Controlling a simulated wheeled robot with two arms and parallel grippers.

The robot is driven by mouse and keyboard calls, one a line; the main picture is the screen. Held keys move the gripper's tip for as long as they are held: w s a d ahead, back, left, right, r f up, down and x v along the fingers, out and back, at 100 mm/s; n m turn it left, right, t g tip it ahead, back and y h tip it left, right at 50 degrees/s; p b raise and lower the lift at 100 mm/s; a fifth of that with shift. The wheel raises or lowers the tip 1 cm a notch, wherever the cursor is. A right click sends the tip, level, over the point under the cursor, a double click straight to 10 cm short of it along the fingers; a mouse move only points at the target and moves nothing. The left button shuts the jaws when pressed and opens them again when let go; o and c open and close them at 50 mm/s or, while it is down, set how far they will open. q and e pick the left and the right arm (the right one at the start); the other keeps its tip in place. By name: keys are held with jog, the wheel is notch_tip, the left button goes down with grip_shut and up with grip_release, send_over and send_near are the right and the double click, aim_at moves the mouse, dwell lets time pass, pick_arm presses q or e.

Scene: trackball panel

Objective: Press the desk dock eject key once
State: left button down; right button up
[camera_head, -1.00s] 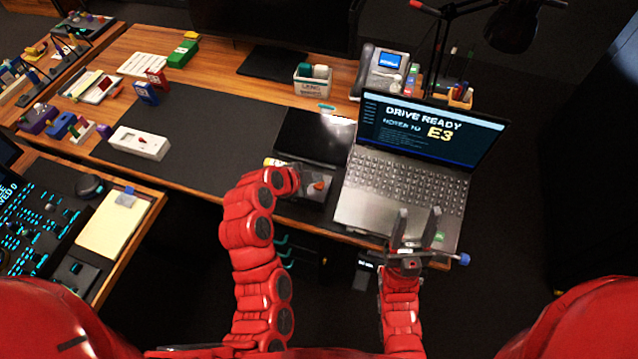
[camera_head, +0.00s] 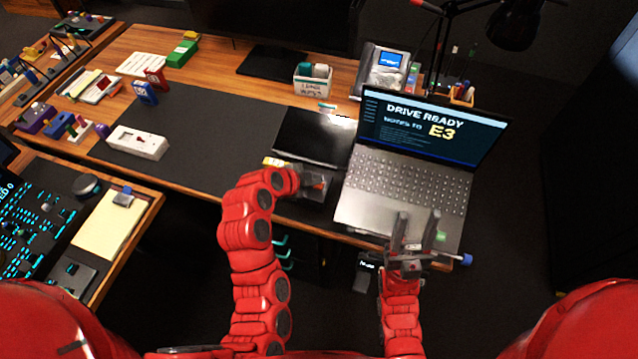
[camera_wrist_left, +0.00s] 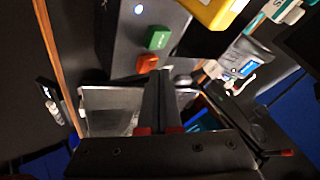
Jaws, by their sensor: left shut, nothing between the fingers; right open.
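The desk dock (camera_wrist_left: 122,35) is a dark grey box with a blue light, a green key (camera_wrist_left: 158,39) and an orange key (camera_wrist_left: 147,63) in the left wrist view. I cannot read labels on the keys. In the head view the dock (camera_head: 318,191) is partly hidden by my left gripper (camera_head: 318,181). That gripper is shut and empty; its fingertips (camera_wrist_left: 160,88) show just below the orange key in the wrist view. Contact cannot be told. My right gripper (camera_head: 417,218) is open and empty, over the laptop's front edge.
The open laptop (camera_head: 405,185) stands right of the dock. A dark tablet-like panel (camera_head: 312,138) lies behind it. A yellow object (camera_wrist_left: 213,10) is beside the dock. A white box (camera_head: 137,142) sits on the dark mat (camera_head: 215,135), which is clear in its middle.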

pick_arm(q)
jog(key=shift+f+b, duration=0.45)
jog(key=shift+b, duration=0.15)
dwell(0.5)
dwell(0.3)
jog(key=shift+r, duration=0.85)
jog(key=shift+r+p, duration=0.35)
jog(key=shift+r, duration=2.1)
